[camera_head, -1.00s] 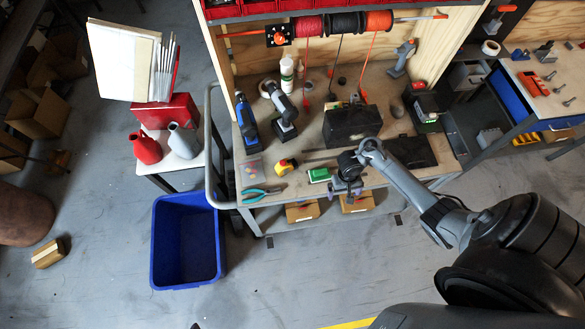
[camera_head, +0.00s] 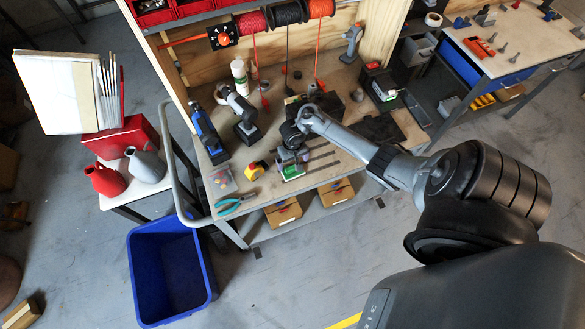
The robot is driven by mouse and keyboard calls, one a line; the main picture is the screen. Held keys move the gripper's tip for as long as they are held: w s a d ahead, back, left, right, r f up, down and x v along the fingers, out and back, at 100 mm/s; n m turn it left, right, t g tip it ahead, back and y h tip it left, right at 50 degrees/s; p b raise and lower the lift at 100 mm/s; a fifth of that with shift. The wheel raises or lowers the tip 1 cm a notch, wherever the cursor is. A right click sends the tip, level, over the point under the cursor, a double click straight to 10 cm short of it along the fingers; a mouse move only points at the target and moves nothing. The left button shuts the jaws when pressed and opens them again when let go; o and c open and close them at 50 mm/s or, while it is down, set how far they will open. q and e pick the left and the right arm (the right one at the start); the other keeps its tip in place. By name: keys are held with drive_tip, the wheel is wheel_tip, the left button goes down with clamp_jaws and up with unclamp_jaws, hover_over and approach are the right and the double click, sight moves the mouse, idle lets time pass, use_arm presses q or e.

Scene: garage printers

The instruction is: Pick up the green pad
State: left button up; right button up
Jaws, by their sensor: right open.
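The green pad (camera_head: 291,173) lies on the workbench near its front edge, green with a pale edge. My right gripper (camera_head: 291,157) is over the pad from above and hides part of it. Its jaws are open around or just above the pad; I cannot tell whether they touch it. My left gripper is not in view.
A yellow tape measure (camera_head: 254,170) sits just left of the pad, with blue pliers (camera_head: 232,205) at the bench's front corner. A black box (camera_head: 318,103) stands behind the gripper. A blue bin (camera_head: 170,270) stands on the floor.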

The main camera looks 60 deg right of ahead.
sight(293, 167)
drive_tip(key=shift+s+a+f+b, duration=0.1)
drive_tip(key=shift+f+b, duration=0.9)
drive_tip(key=shift+f, duration=1.65)
drive_tip(key=shift+c, duration=0.5)
drive_tip(key=c, duration=0.7)
drive_tip(key=shift+r, duration=0.15)
